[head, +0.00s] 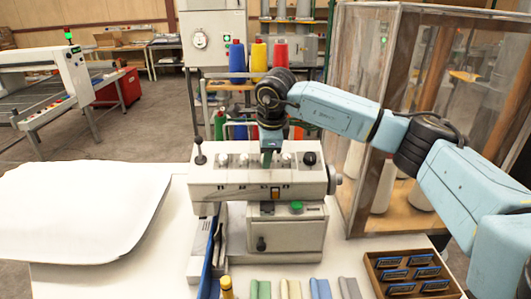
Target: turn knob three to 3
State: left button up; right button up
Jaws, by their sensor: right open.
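A cream-coloured machine (230,183) stands on the white table, with a row of small pale knobs along its upper face. Pale knobs show left of my gripper (243,160) and right of it (287,159). A larger black knob (309,158) sits at the right end of the row. My right gripper (269,158) points down at the middle of this row and is open. It covers part of the row, so any knob behind it is hidden. Contact cannot be told, and the knob markings are too small to read. My left gripper is out of view.
A black-topped lever (199,152) stands at the machine's left end. A tall clear-walled cabinet (350,95) stands close on the right. A wooden tray (375,264) and several coloured rolls lie in front. White fabric (75,210) covers the left side.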

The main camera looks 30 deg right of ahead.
jog(key=b+v, duration=0.1)
jog(key=v, duration=1.2)
jog(key=shift+b, duration=0.4)
